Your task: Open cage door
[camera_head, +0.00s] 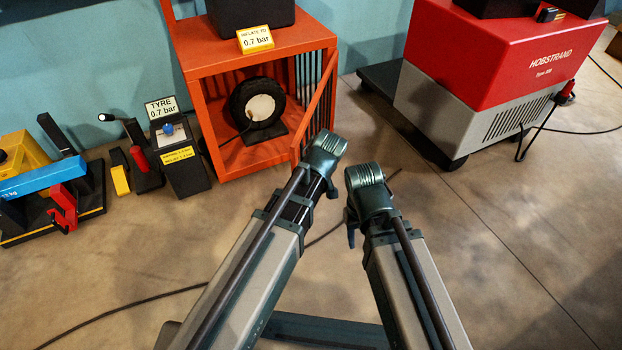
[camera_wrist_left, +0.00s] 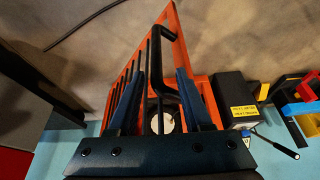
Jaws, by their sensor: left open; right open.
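The orange cage (camera_head: 180,50) has a barred door (camera_head: 318,100) on its right side. The door stands swung outward, and the front opening is clear. In the left wrist view the door (camera_wrist_left: 182,52) shows with a bent black handle (camera_wrist_left: 155,58). My left gripper (camera_head: 322,158) is at the door's front edge, its fingers mostly hidden in the head view. In the wrist view its fingers (camera_wrist_left: 160,76) are open on either side of the handle; contact cannot be told. My right gripper (camera_head: 350,222) is open and empty, to the right of the left one.
A tyre (camera_head: 240,105) stands inside the cage. A black box (camera_head: 185,175) with a tyre sign stands left of the cage. A red and grey machine (camera_head: 480,75) is at right. Blue and yellow equipment (camera_head: 50,180) is at far left. A cable crosses the floor.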

